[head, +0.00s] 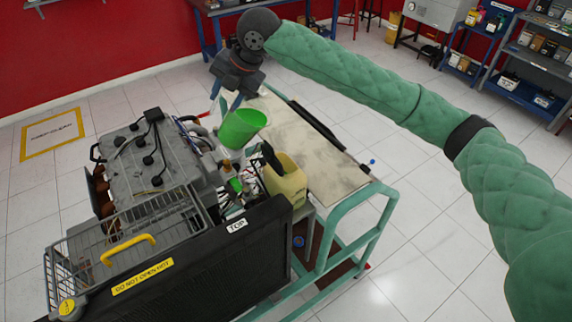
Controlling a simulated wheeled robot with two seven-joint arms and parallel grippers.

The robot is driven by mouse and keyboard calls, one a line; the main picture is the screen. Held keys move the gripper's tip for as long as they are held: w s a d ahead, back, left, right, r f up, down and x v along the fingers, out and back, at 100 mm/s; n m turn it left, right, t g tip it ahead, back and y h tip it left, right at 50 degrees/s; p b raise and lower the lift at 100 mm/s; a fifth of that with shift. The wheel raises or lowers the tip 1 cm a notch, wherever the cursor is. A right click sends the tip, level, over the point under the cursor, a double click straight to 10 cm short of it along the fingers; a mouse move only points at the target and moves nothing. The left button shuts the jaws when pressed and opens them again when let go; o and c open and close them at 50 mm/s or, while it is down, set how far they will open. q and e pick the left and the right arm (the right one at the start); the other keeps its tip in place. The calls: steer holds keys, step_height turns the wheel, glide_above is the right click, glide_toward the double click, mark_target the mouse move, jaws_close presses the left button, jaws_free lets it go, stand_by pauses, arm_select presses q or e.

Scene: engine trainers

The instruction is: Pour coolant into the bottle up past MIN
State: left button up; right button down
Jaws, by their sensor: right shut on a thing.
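My right gripper (232,103) reaches down from the upper middle and is shut on a bright green cup (242,128). The cup is tilted and hangs above the near right end of the engine. Its contents cannot be made out. A pale yellow bottle (287,183) stands below and to the right of the cup, apart from it, with a black part at its upper left. Its MIN mark and liquid level cannot be read from here. A small green item (235,185) sits among the engine parts below the cup. My left gripper is out of view.
The engine (150,155) and a wire basket (120,250) fill the left. A black radiator panel (200,265) stands in front. A bench top (312,150) on a green frame lies behind the bottle and is mostly clear. Shelves (530,75) stand far right.

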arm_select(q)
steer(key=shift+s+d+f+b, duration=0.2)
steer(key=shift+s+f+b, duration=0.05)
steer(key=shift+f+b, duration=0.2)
arm_select(e)
steer(key=shift+s+d+r+y, duration=0.2)
steer(key=shift+d+r+y, duration=0.3)
steer(key=shift+r, duration=0.3)
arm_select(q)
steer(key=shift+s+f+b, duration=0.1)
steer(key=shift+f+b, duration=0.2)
arm_select(e)
steer(key=shift+d, duration=0.15)
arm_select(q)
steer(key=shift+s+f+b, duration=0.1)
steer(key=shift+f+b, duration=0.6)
arm_select(e)
steer(key=shift+s+d+y, duration=0.1)
steer(key=shift+d+y, duration=0.2)
steer(key=shift+d, duration=0.05)
